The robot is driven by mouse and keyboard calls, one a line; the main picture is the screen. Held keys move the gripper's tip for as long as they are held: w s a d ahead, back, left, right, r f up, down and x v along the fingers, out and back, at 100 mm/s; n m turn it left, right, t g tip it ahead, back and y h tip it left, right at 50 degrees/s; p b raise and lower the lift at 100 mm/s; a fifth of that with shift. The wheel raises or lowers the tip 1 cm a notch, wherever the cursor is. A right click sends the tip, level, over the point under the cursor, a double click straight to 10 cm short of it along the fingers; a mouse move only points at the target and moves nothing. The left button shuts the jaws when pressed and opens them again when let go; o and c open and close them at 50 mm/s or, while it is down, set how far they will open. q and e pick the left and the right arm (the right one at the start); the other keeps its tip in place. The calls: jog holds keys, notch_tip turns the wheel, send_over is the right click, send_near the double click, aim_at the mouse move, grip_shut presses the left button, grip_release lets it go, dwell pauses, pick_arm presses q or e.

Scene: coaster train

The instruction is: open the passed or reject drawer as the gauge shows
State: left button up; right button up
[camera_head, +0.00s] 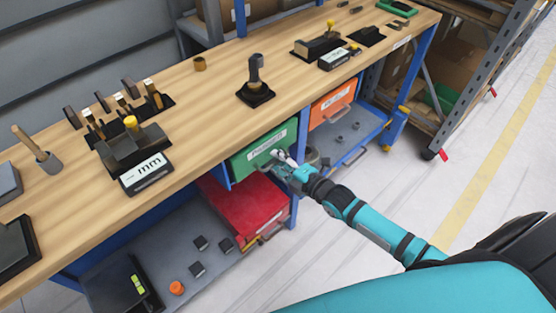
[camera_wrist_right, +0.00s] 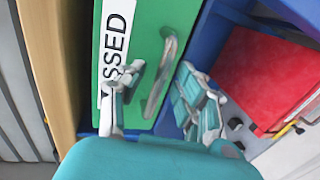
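The green drawer (camera_head: 250,160), with a white label ending in "SSED" in the wrist view, is under the bench top and looks shut. My right gripper (camera_head: 284,160) is at its front. In the wrist view the open fingers (camera_wrist_right: 160,85) stand on either side of the metal handle (camera_wrist_right: 166,70), and no grip on it shows. The orange drawer (camera_head: 322,112) sits to the right; its label is too small to read. A gauge (camera_head: 130,146) with an "mm" display (camera_head: 147,173) stands on the bench; I cannot tell what it shows. My left gripper is out of view.
A red bin (camera_head: 243,205) sits on the lower shelf below the green drawer. A joystick-like stand (camera_head: 256,82) and another device (camera_head: 320,46) are on the bench top (camera_head: 205,115).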

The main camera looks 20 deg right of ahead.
jog(key=shift+w+a, duration=0.15)
jog(key=shift+w, duration=0.15)
jog(key=shift+c, duration=0.4)
grip_shut()
